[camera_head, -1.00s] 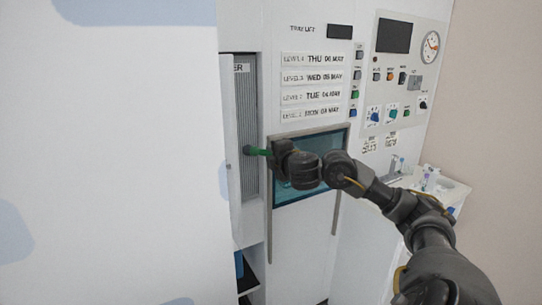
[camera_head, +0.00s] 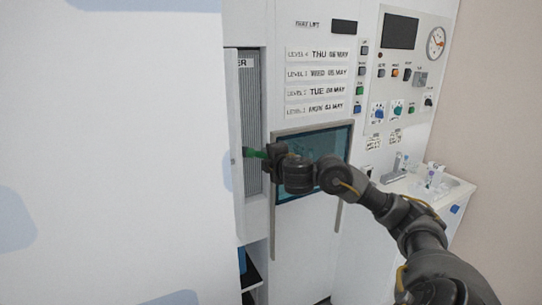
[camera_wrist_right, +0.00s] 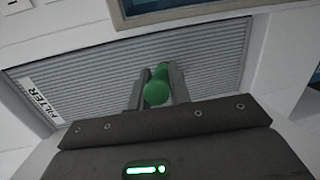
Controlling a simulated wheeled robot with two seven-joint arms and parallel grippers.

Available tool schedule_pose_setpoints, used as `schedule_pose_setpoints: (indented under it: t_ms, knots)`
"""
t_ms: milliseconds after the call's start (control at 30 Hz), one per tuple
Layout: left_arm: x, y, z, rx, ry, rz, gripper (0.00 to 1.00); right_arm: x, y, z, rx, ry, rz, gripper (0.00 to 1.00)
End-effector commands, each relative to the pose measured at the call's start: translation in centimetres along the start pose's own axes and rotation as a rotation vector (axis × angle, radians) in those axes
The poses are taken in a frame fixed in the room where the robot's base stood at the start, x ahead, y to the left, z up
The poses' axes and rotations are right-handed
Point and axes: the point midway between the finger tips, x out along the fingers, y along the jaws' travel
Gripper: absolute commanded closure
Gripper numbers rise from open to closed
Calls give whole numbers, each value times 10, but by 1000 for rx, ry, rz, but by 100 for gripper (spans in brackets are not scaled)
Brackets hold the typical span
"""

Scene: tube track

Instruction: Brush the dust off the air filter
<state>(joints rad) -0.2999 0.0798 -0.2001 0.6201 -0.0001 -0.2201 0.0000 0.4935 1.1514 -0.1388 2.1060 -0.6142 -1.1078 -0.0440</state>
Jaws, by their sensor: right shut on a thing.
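The air filter (camera_head: 250,105) is a tall, ribbed grey panel in a recess of the white machine. In the right wrist view the filter (camera_wrist_right: 200,58) fills the upper middle, with a "FILTER" label at its left end. My right gripper (camera_head: 268,152) is in front of the filter, shut on the green handle of a brush (camera_head: 256,154). The handle's round end (camera_wrist_right: 156,93) shows between the fingers in the right wrist view. The bristles are hard to make out, and I cannot tell whether they touch the filter. My left gripper is not in view.
A large white panel (camera_head: 110,150) with pale blue patches fills the left of the head view, close beside the filter recess. A framed window (camera_head: 318,150), buttons and a gauge (camera_head: 436,42) are on the machine to the right. A white counter (camera_head: 458,190) with small items stands at the right.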

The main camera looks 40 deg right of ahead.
Motion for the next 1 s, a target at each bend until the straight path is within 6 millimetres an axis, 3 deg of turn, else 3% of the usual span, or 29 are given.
schedule_pose_setpoints:
  t_ms: [1000]
  knots:
    - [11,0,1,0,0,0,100,0,-15,-28,0,2,0,100]
